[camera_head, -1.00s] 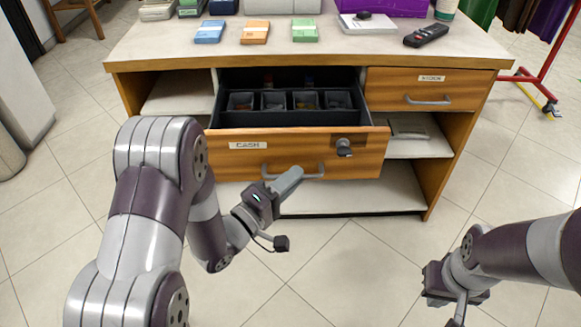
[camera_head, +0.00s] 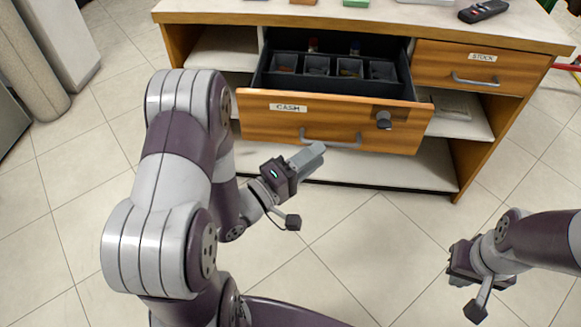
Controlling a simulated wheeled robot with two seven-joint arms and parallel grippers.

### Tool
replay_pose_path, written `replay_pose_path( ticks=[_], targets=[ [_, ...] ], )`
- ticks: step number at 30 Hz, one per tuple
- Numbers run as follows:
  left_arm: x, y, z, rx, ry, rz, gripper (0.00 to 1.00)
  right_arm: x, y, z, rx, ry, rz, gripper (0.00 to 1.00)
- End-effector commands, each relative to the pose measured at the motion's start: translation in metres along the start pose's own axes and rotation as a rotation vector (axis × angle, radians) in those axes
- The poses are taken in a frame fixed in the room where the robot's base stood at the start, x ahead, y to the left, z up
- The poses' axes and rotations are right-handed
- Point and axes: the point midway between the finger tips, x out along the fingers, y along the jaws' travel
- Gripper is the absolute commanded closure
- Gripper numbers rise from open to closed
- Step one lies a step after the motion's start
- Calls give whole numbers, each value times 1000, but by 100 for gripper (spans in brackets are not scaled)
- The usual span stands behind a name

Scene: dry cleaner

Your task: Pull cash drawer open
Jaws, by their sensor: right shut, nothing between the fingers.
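The wooden cash drawer (camera_head: 258,122), with a CASH label on its front, is pulled well out of the counter. Its black tray (camera_head: 262,82) shows several compartments with small items in them. A grey bar handle (camera_head: 331,143) and a dark lock knob (camera_head: 384,120) are on the drawer front. My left gripper (camera_head: 312,155) is just below and in front of the handle, its tips near the handle's left end. I cannot tell from this angle how far its fingers are parted. My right gripper (camera_head: 462,265) is shut and empty, low at the right, away from the counter.
The STOCK drawer (camera_head: 470,70) at the right is closed. Open shelves (camera_head: 415,165) lie below and beside the drawers. A dark handheld device (camera_head: 485,11) lies on the countertop (camera_head: 400,17). The tiled floor (camera_head: 370,240) in front is clear.

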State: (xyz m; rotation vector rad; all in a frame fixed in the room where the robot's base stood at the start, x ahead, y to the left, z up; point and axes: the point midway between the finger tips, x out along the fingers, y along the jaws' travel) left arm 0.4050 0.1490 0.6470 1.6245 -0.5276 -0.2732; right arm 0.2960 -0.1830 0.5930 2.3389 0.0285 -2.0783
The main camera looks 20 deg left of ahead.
Motion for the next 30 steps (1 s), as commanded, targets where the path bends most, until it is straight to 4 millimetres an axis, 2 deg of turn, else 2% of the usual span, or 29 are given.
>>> replay_pose_path(
  ticks=[3,6,12,30],
  targets=[
    [-34,3,-3,-5,13,-3,63,-11,0,-1,0,0,0,100],
    [-56,2,-3,-3,12,-2,63,-14,0,-2,0,0,0,100],
    [-81,1,-1,-1,6,0,63,-17,0,-2,0,0,0,100],
    [-86,0,0,1,1,2,63,-17,0,-2,0,0,0,100]
  ],
)
